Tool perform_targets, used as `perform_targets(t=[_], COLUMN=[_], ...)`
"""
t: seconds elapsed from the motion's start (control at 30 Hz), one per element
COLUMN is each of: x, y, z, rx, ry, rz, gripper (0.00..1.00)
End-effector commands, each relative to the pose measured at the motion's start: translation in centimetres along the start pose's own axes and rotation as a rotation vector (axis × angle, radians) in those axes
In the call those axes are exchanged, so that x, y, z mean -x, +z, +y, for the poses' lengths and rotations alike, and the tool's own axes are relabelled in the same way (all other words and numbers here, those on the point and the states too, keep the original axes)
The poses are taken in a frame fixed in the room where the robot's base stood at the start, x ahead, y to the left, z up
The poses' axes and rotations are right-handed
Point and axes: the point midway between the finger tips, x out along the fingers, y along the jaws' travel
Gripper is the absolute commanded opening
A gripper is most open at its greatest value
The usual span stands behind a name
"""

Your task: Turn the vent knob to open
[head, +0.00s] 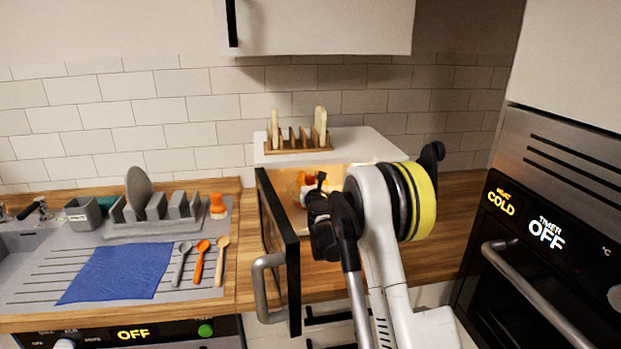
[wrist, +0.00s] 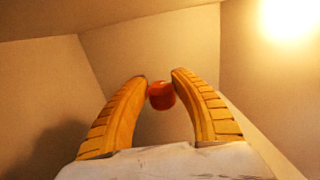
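In the wrist view, a small red-orange knob (wrist: 161,96) shows between the two curved yellow fingers of my gripper (wrist: 159,75), close to their tips. The fingertips are apart, and a thin gap shows beside the knob on the right. Firm contact with the knob cannot be made out. In the head view, my arm reaches into the lit, open cabinet (head: 350,143). My gripper is mostly hidden there behind its own dark wrist parts. A small red-orange spot shows just beyond it. How far the knob is turned is not clear.
The dark cabinet door (head: 277,240) stands open left of my arm, with a grey handle (head: 262,285). A wooden rack (head: 296,141) stands on the cabinet. Plain inner walls surround my fingers. An oven (head: 545,230) is at the right; a blue cloth (head: 118,272) lies left.

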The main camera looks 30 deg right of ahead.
Motion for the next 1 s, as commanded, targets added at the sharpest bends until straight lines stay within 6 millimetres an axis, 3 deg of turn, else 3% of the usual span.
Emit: perform_targets(t=[0.03, 0.07, 0.47, 0.8, 1.0], x=[0.0, 0.0, 0.8, 7.9, 11.0], y=[0.0, 0.0, 0.0, 0.0, 0.0], z=[0.0, 0.0, 0.0, 0.0, 0.0], rx=[0.000, 0.000, 0.000, 0.000, 0.000], ry=[0.000, 0.000, 0.001, 0.000, 0.000], rz=[0.000, 0.000, 0.000, 0.000, 0.000], gripper=[0.47, 0.53, 0.53, 0.53, 0.53])
